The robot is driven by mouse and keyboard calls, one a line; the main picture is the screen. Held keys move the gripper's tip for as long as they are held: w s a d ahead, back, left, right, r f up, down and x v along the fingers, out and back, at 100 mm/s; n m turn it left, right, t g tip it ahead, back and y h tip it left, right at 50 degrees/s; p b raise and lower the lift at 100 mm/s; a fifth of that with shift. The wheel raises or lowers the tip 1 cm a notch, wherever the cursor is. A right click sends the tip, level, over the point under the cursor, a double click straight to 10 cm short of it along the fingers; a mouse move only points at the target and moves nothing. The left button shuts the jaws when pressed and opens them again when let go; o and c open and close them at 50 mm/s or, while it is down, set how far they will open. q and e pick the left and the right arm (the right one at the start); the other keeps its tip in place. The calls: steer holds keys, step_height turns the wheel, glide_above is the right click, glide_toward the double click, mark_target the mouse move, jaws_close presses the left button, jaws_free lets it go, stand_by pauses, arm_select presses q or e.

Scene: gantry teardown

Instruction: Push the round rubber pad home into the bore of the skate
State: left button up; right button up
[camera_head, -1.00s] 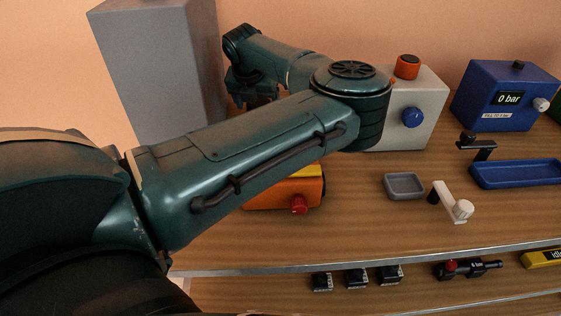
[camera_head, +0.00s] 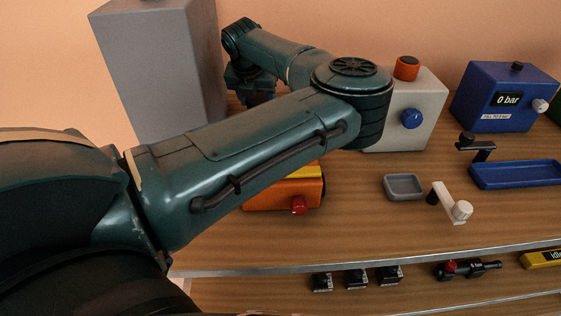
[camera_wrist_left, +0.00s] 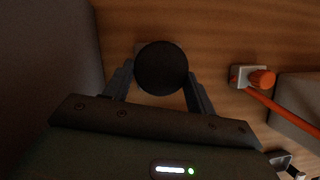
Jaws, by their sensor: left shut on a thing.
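The round rubber pad (camera_wrist_left: 161,68) is a dark disc held between the two fingers of my left gripper (camera_wrist_left: 160,88) in the left wrist view. The pad faces the camera and covers whatever lies directly under it. A small dark edge shows just past the pad's upper left rim; I cannot tell whether it is the skate. The bore is not visible. In the head view my left arm reaches to the back of the bench, and its fingers and the pad are hidden behind the arm. My right gripper is in neither view.
A tall grey block (camera_head: 160,75) stands at the back left, close beside my wrist. An orange box (camera_head: 285,191) sits under my arm. A pale box with a blue knob (camera_head: 412,118) and a blue gauge box (camera_head: 497,97) stand right. A small grey tray (camera_head: 404,186) lies in front.

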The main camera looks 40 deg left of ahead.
arm_select(q)
steer(key=shift+r+p, duration=0.7)
steer(key=shift+r, duration=1.7)
